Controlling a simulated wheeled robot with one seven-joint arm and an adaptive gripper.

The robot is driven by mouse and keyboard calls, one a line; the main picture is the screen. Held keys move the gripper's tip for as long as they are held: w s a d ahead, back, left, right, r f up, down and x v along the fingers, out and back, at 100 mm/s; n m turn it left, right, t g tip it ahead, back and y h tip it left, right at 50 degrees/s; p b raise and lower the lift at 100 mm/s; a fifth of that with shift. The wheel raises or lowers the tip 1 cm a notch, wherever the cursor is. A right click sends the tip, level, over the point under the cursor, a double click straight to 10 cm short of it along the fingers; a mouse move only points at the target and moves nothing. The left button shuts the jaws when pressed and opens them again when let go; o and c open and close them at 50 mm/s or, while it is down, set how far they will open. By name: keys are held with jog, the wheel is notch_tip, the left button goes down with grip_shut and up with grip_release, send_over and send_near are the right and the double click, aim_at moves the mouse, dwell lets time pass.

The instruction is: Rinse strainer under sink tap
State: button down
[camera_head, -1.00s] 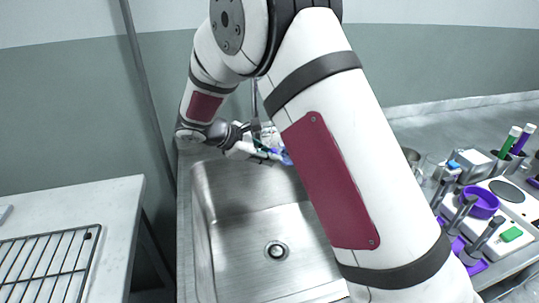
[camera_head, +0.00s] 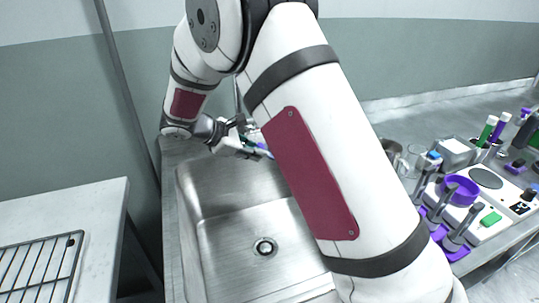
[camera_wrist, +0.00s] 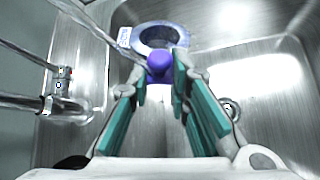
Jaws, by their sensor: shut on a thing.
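My gripper (camera_wrist: 158,88), with teal finger pads, is shut on the purple handle (camera_wrist: 160,66) of the strainer. The strainer's grey ring-shaped head (camera_wrist: 124,36) lies beyond the fingertips, over the metal sink basin. In the head view my gripper (camera_head: 250,146) is small, at the back of the sink (camera_head: 225,232), and my arm hides most of what it holds. The tap's metal pipes (camera_wrist: 60,85) run along the left of the wrist view, and a thin spout passes close to the strainer. The tap (camera_head: 238,98) shows partly behind my arm in the head view. No water is visible.
The drain (camera_head: 265,247) is in the basin floor, which looks empty. A white table (camera_head: 100,205) with a wire rack (camera_head: 35,265) stands at left. At right, the bench holds a purple ring (camera_head: 460,190), a glass beaker (camera_head: 414,160) and several tools.

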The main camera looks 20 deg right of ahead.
jog(key=shift+s+a, duration=0.35)
jog(key=shift+a, duration=0.05)
jog(key=shift+w+d, duration=0.1)
jog(key=shift+d, duration=0.05)
jog(key=shift+w+d, duration=0.35)
jog(key=s+d+p, duration=0.3)
jog(key=s+d, duration=0.2)
jog(key=s, duration=0.1)
dwell(1.0)
jog(key=shift+s+d, duration=0.1)
dwell(1.1)
jog(key=s+d+r+p, duration=0.3)
jog(key=r+p, duration=0.1)
jog(key=shift+s, duration=0.4)
